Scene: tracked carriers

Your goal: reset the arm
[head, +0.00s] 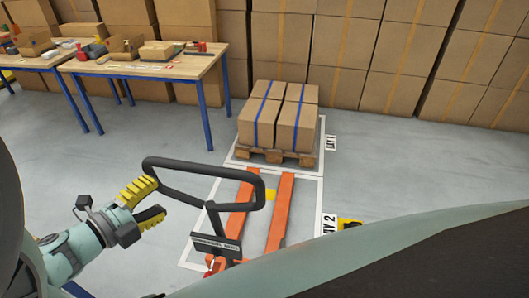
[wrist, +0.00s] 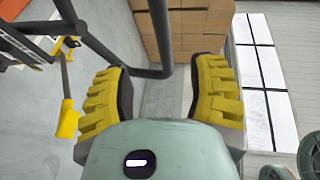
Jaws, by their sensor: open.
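My gripper (head: 158,200) is open, with yellow ribbed fingers, at the lower left of the head view. Nothing is held between the fingers in the wrist view (wrist: 162,95). The black loop handle (head: 205,166) of an orange pallet jack (head: 281,212) is close by my fingertips. In the wrist view a corner of the handle (wrist: 158,35) shows beyond the fingertips, to the left of centre. I cannot tell whether a finger touches it. The jack's base is partly hidden by my own body.
A wooden pallet (head: 273,156) with boxes (head: 278,112) stands in the bay marked 1, past the jack's forks. A workbench (head: 150,66) with trays and tools is at the back left. Stacked cartons (head: 345,50) line the back. Grey floor (head: 430,155) is clear at right.

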